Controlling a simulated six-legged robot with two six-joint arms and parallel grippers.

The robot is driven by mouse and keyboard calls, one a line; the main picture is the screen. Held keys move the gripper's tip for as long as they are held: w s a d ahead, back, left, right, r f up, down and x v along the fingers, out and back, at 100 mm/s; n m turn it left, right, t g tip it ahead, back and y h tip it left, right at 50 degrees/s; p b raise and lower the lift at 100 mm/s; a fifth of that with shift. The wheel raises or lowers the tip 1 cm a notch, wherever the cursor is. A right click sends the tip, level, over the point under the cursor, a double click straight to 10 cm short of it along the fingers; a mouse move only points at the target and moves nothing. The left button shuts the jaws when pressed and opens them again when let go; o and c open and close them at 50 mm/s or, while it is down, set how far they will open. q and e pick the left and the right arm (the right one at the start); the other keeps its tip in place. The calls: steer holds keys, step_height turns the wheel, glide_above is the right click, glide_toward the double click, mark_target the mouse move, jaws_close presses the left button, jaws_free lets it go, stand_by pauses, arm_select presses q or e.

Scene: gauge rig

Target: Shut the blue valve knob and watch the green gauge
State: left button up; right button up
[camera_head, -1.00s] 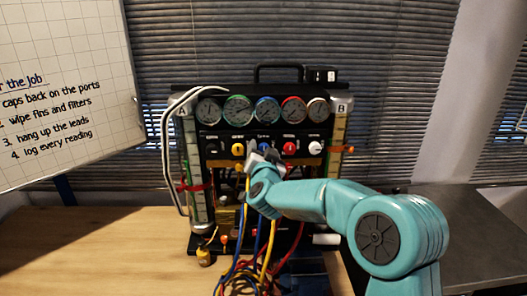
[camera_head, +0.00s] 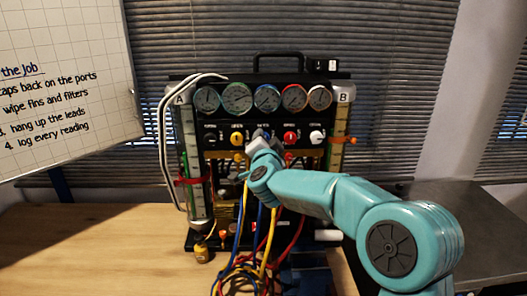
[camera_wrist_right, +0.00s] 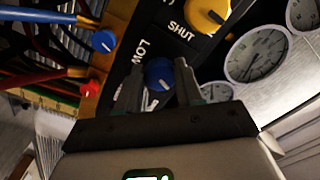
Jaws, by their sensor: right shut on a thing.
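The blue valve knob (camera_wrist_right: 158,72) shows in the right wrist view between the two fingers of my right gripper (camera_wrist_right: 158,86). The fingers are shut on its sides, and SHUT and LOW are printed on the panel nearby. In the head view my right gripper (camera_head: 262,146) reaches the knob row and hides the blue knob. The green gauge (camera_head: 237,98) is second from left in the gauge row, unobstructed; its needle is too small to read. My left gripper is not in view.
The yellow knob (camera_head: 237,139) and red knob (camera_head: 290,138) flank the gripper closely. Coloured hoses (camera_head: 243,269) hang below the panel onto the wooden bench (camera_head: 100,250). A whiteboard (camera_head: 65,80) stands at left. The bench's left part is clear.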

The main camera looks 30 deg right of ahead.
steer(key=shift+d+f+m+b, duration=0.1)
steer(key=shift+m+b, duration=2.15)
steer(key=shift+m, duration=1.15)
steer(key=shift+f+m+b, duration=0.1)
steer(key=shift+m+b, duration=2.15)
steer(key=shift+m, duration=1.15)
steer(key=o, duration=1)
steer(key=shift+s, duration=0.1)
steer(key=shift+o, duration=0.2)
steer(key=b+v, duration=0.3)
steer(key=v, duration=1.3)
steer(key=shift+b, duration=0.3)
